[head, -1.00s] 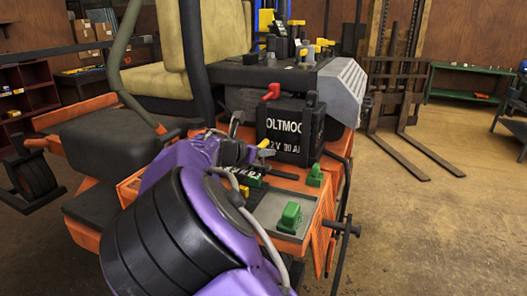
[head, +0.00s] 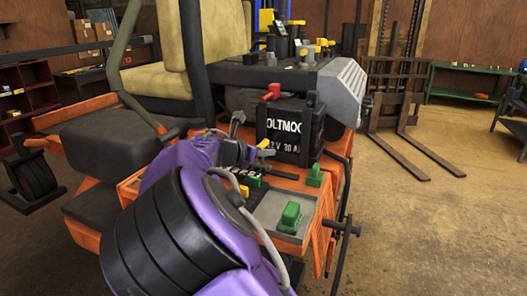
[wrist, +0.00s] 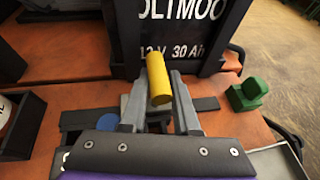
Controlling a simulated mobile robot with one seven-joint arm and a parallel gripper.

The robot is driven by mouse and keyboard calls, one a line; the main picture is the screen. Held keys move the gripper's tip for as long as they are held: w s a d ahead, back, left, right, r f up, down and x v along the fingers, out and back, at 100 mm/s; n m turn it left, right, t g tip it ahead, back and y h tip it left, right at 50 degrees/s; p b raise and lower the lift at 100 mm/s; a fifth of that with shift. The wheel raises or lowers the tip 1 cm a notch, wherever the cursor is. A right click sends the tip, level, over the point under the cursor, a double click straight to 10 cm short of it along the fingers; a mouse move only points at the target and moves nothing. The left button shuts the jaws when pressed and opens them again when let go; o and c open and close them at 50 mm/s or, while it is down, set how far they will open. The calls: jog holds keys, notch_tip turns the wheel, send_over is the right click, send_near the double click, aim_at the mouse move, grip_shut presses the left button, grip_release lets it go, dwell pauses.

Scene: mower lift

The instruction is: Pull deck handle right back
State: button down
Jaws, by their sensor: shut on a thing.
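The deck handle has a yellow cylindrical grip (wrist: 158,80), which stands up in front of the black battery in the wrist view. Its yellow end (head: 266,144) also shows in the head view. My gripper (wrist: 160,100) has a grey finger on each side of the handle and is shut on it. In the head view my gripper (head: 248,153) is partly hidden by my purple wrist. The handle's lower part and its slot are mostly hidden by the fingers.
The black battery (head: 290,130) stands just behind the handle. Green blocks (head: 290,217) (head: 315,175) sit to the right on the orange deck. A bar with a knob (head: 343,229) juts from the deck's right side. Forklift forks (head: 432,155) lie beyond on open floor.

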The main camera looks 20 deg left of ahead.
dwell(0.3)
jog(key=d+b, duration=0.1)
jog(key=d, duration=0.2)
jog(key=d+b, duration=0.1)
jog(key=d, duration=0.2)
jog(key=d+b, duration=0.1)
jog(key=d, duration=0.2)
jog(key=shift+s+d, duration=0.25)
jog(key=shift+s, duration=0.1)
jog(key=c, duration=0.7)
grip_release()
jog(key=shift+d, duration=0.15)
jog(key=shift+a+r, duration=0.1)
jog(key=shift+a, duration=0.1)
